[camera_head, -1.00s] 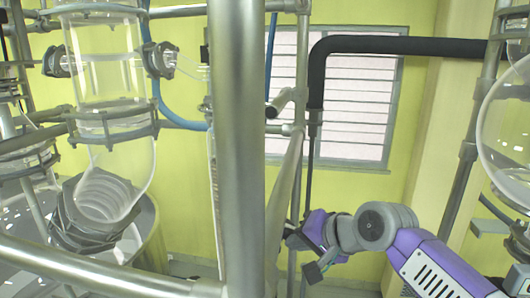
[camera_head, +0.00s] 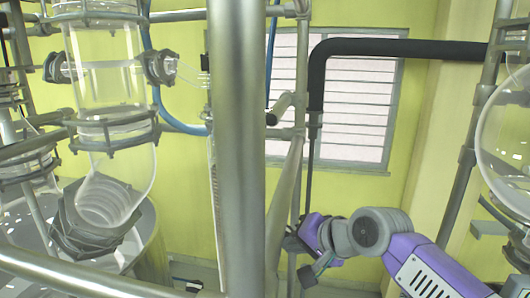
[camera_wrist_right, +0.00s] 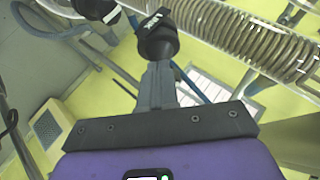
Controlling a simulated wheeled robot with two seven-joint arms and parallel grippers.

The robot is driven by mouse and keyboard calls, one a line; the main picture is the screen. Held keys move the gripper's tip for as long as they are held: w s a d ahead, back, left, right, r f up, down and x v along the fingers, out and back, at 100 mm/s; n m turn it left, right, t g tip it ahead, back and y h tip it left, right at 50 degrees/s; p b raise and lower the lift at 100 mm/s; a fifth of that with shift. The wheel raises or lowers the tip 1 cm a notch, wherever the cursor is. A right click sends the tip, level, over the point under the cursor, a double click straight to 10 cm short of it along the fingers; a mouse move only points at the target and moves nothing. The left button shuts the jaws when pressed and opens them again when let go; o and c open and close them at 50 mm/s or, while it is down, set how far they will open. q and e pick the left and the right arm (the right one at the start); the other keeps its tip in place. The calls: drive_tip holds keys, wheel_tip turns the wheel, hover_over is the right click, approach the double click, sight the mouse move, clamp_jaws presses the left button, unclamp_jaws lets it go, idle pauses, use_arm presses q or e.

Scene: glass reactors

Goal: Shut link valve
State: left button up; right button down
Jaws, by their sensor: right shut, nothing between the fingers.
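A black handle with white lettering (camera_wrist_right: 157,38) shows at the top middle of the right wrist view. My left gripper is not in view.
A thick steel post (camera_head: 237,140) blocks the middle of the head view. A glass vessel (camera_head: 103,75) stands at the left, another (camera_head: 508,120) at the right edge. A black pipe (camera_head: 400,46) crosses before the window. A coiled glass condenser (camera_wrist_right: 240,35) lies close to the gripper.

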drive_tip(key=shift+s, duration=0.15)
drive_tip(key=d+r+p, duration=0.1)
drive_tip(key=d+r, duration=0.1)
drive_tip(key=s+d+r+p, duration=0.1)
drive_tip(key=d+r, duration=0.1)
drive_tip(key=shift+r+p, duration=0.1)
drive_tip(key=shift+p, duration=0.3)
